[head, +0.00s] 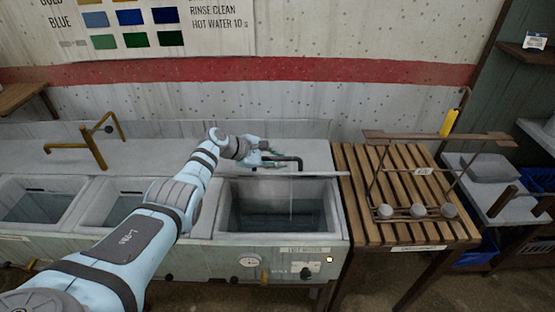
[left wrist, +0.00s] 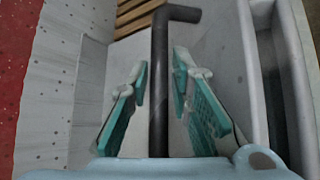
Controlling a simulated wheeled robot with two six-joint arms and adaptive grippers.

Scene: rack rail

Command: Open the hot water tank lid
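The hot water tank (head: 228,237) is the rightmost basin in the head view, marked by a "HOT WATER" label. Its mouth shows dark water inside. A thin pale edge (head: 310,177) runs along its back; I cannot tell whether this is the raised lid. A dark bent rod (head: 288,158) shows just behind it. My left gripper (head: 268,157) is beside this rod. In the left wrist view, its teal fingers (left wrist: 160,95) are apart on either side of the dark rod (left wrist: 160,50), with gaps visible. My right gripper is not in view.
Two more basins (head: 38,205) with brass taps (head: 92,148) lie to the left. A slatted wooden table (head: 355,190) with a metal rack (head: 420,170) stands right of the tank. The wall with a colour chart (head: 150,25) rises behind.

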